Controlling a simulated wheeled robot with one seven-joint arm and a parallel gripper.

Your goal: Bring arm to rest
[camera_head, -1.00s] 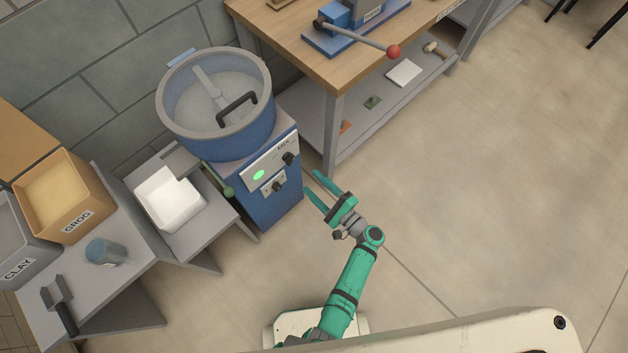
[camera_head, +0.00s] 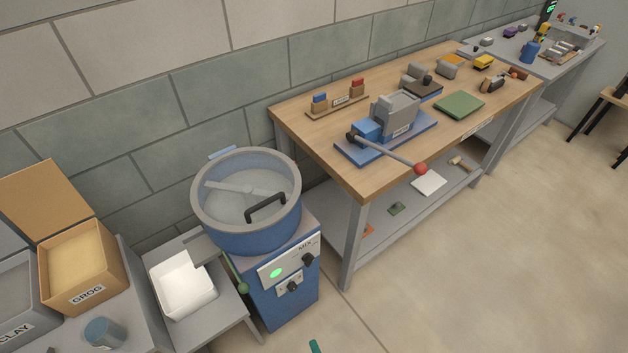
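Only one teal fingertip of my gripper (camera_head: 316,346) shows, at the bottom edge of the head view. The rest of the gripper and my arm are out of frame. The fingertip is over the floor, in front of the blue mixer (camera_head: 283,300) and apart from it in the picture. Its opening cannot be judged from this one tip, and nothing shows at the tip.
The mixer drum (camera_head: 246,215) stands beside a wooden workbench (camera_head: 300,118) with a lever press (camera_head: 395,120). A white bin (camera_head: 183,285) and a GROG box (camera_head: 80,270) are at left. Open floor (camera_head: 500,270) lies at right.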

